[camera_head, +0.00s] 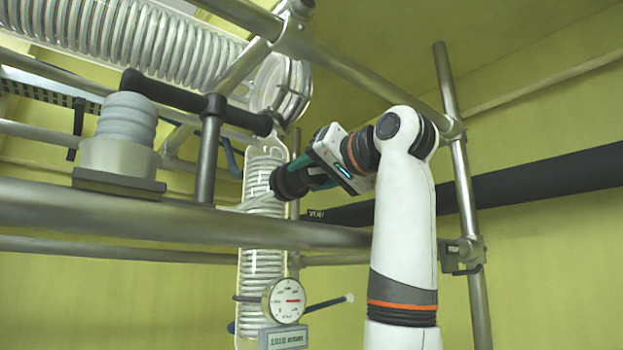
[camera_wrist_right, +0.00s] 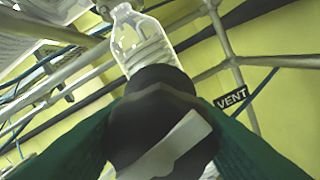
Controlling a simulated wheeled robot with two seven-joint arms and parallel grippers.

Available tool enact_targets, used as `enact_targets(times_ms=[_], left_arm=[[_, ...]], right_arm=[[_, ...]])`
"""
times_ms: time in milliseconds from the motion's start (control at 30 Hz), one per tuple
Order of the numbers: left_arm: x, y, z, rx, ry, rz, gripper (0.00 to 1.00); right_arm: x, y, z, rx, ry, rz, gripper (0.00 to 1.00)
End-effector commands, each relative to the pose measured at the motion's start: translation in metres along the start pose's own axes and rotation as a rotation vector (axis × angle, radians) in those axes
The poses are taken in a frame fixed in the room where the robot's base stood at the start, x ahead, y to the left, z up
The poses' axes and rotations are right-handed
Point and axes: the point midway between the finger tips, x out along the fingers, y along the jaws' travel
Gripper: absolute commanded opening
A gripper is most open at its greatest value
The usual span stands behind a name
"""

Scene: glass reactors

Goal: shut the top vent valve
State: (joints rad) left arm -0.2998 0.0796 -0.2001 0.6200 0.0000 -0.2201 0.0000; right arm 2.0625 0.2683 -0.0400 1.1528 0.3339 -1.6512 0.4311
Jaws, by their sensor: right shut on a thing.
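The top vent valve's black knob (camera_head: 287,184) sits at the side of the upright glass coil column (camera_head: 264,225) in the head view. My right gripper (camera_head: 306,179) reaches it from the right and is shut on it. In the right wrist view the black knob (camera_wrist_right: 160,95) fills the space between my green fingers, with a pale bar across its near face. The clear glass neck (camera_wrist_right: 140,40) shows beyond it. The knob's inner connection is hidden. My left gripper is not in view.
A black VENT label (camera_wrist_right: 232,98) hangs beside the knob. A thick metal rail (camera_head: 130,212) crosses in front of the column. A round gauge (camera_head: 285,300) is below. A metal post (camera_head: 462,190) stands right of my arm, and a large horizontal glass coil (camera_head: 140,40) is above.

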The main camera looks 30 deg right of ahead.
Motion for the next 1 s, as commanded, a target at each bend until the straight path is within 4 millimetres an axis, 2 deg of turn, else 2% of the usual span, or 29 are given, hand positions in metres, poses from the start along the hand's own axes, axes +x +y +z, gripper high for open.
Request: enact_targets(times_ms=[33,1000], left_arm=[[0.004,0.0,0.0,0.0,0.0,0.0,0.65],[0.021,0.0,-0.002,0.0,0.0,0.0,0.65]], right_arm=[[0.002,-0.001,-0.005,0.043,0.013,-0.001,0.22],[0.002,-0.001,-0.004,0.964,0.012,-0.008,0.22]])
